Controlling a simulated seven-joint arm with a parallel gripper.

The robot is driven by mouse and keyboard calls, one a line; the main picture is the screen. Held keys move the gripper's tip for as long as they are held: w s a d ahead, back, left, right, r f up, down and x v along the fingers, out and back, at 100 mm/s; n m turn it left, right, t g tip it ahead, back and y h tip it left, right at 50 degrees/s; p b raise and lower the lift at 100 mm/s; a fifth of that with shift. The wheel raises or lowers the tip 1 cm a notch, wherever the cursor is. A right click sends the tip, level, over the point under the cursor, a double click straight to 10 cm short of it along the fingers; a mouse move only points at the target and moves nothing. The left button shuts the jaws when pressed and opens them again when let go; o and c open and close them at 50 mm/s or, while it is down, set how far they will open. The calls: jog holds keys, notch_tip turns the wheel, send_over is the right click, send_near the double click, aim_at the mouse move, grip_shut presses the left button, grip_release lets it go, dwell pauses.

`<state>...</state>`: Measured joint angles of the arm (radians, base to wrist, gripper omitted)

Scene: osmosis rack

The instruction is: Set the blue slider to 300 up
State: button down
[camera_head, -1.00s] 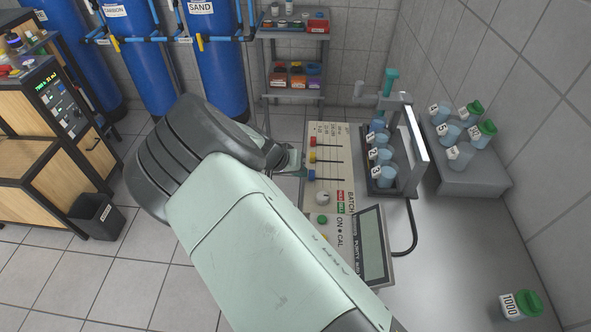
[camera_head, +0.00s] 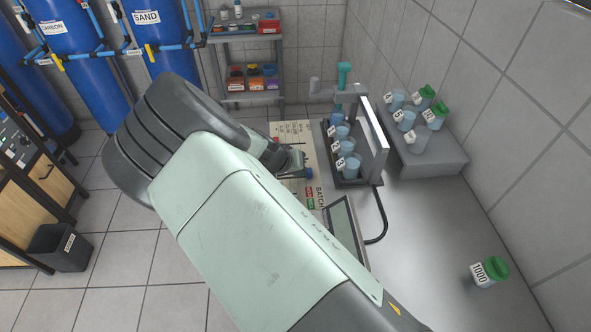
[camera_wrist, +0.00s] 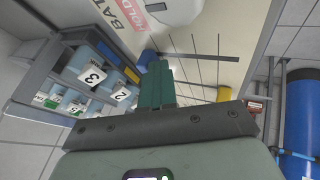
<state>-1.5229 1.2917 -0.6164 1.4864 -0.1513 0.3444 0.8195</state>
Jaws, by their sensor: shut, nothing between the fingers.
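The slider panel (camera_head: 298,131) is cream coloured and lies on the bench. My gripper (camera_head: 298,164) is over its left part, and the hand hides most of the sliders in the head view. In the wrist view, my green fingers (camera_wrist: 155,68) are shut together and empty. The blue slider knob (camera_wrist: 147,56) shows right beside the fingertips, at the left end of its dark slot; I cannot tell whether they touch. A yellow knob (camera_wrist: 223,94) sits further right on another slot. The scale numbers are not readable.
A rack with several numbered cups (camera_head: 347,165) stands close right of the panel, with a grey upright frame. A display (camera_head: 341,222) is in front of the panel. A 1000 jar (camera_head: 489,272) is at the front right.

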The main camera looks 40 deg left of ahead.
jog(key=shift+w, duration=0.1)
jog(key=s+a, duration=0.3)
jog(key=shift+s+a+r, duration=0.1)
jog(key=shift+s+r, duration=0.2)
jog(key=shift+r, duration=0.1)
jog(key=v, duration=0.9)
